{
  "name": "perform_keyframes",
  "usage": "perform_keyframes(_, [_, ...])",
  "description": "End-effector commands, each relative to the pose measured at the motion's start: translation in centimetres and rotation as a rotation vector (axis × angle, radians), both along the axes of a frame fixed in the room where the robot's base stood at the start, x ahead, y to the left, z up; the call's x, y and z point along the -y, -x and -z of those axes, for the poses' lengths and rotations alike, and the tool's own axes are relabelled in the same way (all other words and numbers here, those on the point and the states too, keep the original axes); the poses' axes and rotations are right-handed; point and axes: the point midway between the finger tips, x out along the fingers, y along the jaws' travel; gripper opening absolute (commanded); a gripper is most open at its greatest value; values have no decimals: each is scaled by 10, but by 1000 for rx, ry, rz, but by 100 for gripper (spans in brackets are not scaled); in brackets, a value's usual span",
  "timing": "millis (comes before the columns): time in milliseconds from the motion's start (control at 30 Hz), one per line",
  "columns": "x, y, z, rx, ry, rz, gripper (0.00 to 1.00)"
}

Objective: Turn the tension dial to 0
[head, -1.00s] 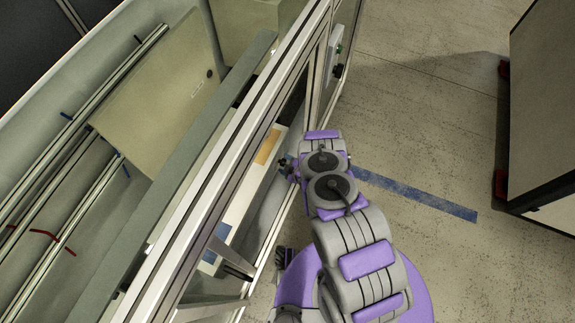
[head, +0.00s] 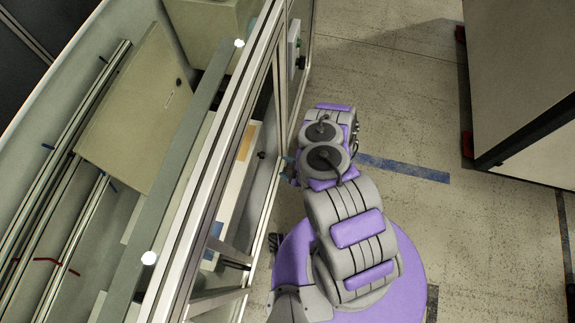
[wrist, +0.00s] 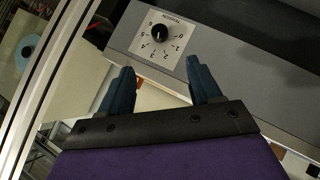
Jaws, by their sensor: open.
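The tension dial (wrist: 159,33) is a round black knob on a white label plate with numbers printed around it, seen in the wrist view. The plate sits on a grey panel (wrist: 215,62). I cannot clearly tell which number the knob points to. My gripper (wrist: 159,65) is open and empty, with its two dark teal fingers spread. The dial shows beyond the fingertips, roughly centred between them, and looks apart from them. In the head view, a teal fingertip of my gripper (head: 289,166) shows by the frame opening; the dial is not visible there.
A metal-framed machine (head: 215,150) fills the left of the head view, with a beam of its frame beside my arm. A large cabinet (head: 520,75) stands at the right. Open floor (head: 400,110) with a blue tape strip (head: 405,167) lies between them.

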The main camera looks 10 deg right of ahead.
Motion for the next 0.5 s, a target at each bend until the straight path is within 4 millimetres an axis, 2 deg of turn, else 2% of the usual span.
perform_keyframes(233, [5,5,-4,1,1,1,63])
perform_keyframes(500, [9,1,-1,-15,6,21,63])
